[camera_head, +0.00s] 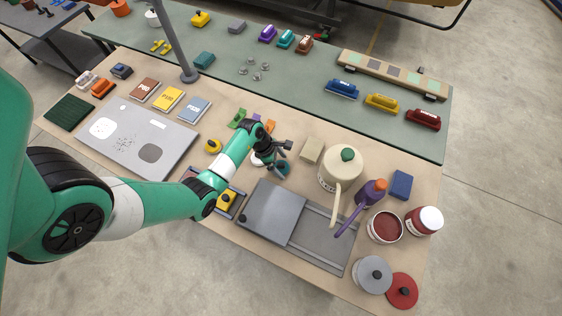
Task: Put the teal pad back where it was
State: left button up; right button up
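A small teal pad (283,169) is on the wooden table, right beside and partly under my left gripper. Part of it is hidden by the fingers. My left gripper (281,156) reaches in from the left over the table, with its dark fingers spread apart near the pad. I see no sign that it grips the pad. A white round pad (256,159) is partly hidden behind the gripper. A yellow pad (213,146) with a dark top is further left. My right gripper is not in view.
A grey sliding plate (272,212) lies in front of the gripper, with a yellow item (226,201) in a tray beside it. A beige block (311,150) and a cream watering can (341,172) stand to the right. Several cans and lids crowd the right end.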

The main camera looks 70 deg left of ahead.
pick_arm(q)
jog(key=p+v, duration=0.4)
jog(key=v, duration=0.8)
jog(key=shift+r, duration=0.15)
